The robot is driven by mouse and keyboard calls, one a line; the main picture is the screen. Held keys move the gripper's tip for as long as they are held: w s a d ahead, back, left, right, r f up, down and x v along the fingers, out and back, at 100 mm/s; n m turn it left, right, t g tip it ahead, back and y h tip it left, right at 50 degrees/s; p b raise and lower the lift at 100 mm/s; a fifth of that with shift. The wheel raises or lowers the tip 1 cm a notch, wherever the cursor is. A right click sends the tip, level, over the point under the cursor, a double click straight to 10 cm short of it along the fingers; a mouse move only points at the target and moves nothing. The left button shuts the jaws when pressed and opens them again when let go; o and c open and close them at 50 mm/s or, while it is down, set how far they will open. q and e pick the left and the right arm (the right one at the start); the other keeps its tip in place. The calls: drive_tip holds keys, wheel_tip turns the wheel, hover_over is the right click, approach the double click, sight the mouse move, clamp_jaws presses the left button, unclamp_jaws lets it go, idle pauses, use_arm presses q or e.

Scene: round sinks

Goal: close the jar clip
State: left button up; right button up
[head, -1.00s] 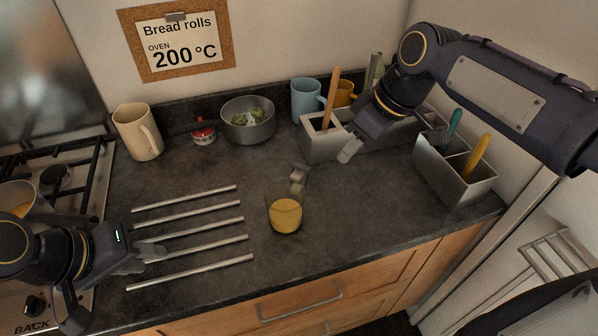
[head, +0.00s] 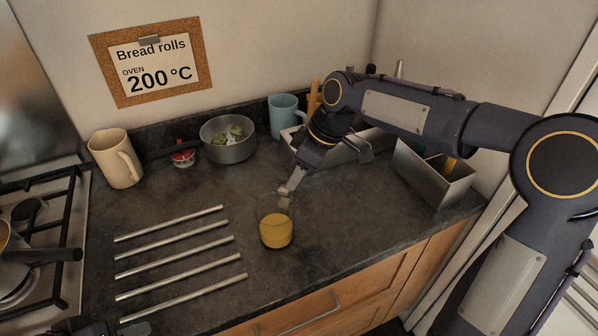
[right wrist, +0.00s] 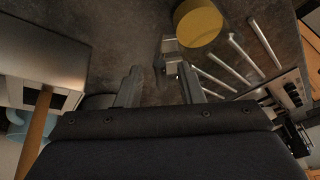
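A small clear jar (head: 277,231) with yellow contents stands on the dark counter. In the right wrist view the jar (right wrist: 198,22) shows at the top. Its grey clip or lid part (head: 284,203) sticks up at the jar's back; the same metal part shows in the right wrist view (right wrist: 169,46). My right gripper (head: 288,190) reaches down just behind this part. In the right wrist view its two fingers (right wrist: 159,72) are apart with nothing held between them. Contact with the clip cannot be told. Only a bit of my left gripper (head: 135,329) shows at the bottom-left edge.
Several metal bars (head: 175,252) lie left of the jar. A cream mug (head: 115,160), a pot (head: 228,148) and a blue mug (head: 285,117) stand at the back. A metal utensil holder (head: 428,180) is at right. The counter right of the jar is clear.

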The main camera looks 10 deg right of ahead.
drive_tip(key=shift+c, duration=0.2)
clamp_jaws()
drive_tip(key=shift+a+f+b, duration=0.1)
drive_tip(key=shift+f+b, duration=0.05)
drive_tip(key=shift+b, duration=0.15)
drive_tip(key=s+t+h+b, duration=0.1)
drive_tip(key=b, duration=0.1)
drive_tip(key=s+a+t+h+b, duration=0.1)
drive_tip(key=t+b, duration=0.1)
drive_tip(key=shift+s+a+n, duration=0.1)
drive_tip(key=shift+a+n, duration=0.1)
drive_tip(key=shift+n, duration=0.1)
drive_tip(key=shift+o, duration=0.2)
unclamp_jaws()
